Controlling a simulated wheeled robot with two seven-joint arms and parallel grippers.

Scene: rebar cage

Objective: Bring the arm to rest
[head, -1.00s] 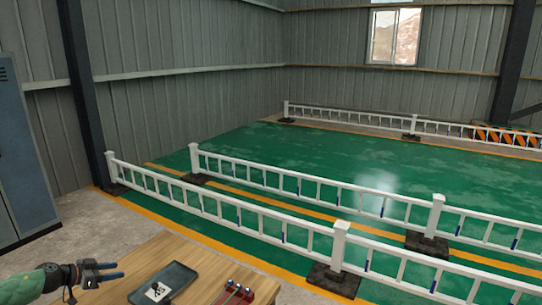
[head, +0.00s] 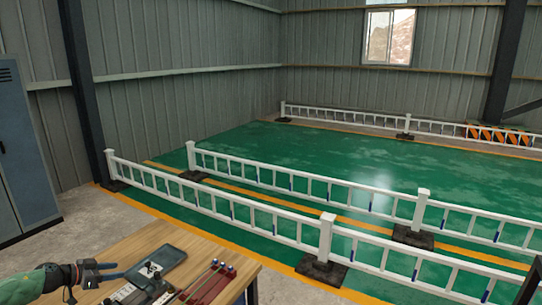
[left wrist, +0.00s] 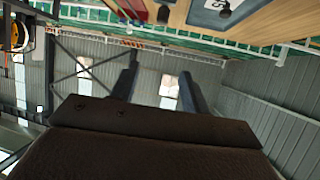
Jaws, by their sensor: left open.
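My left gripper (head: 104,272) is at the lower left of the head view, by the left edge of the wooden table (head: 232,262). Its two dark fingers point right, spread apart, with nothing seen between them. In the left wrist view the fingers (left wrist: 160,82) also stand apart, with only wall and windows between them. My right gripper is not in view.
A dark tray (head: 172,258) with small items lies on the table, beside a red rack (head: 212,284) with rods. White railings (head: 262,223) cross the green floor beyond. A blue-grey locker (head: 24,150) stands at left.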

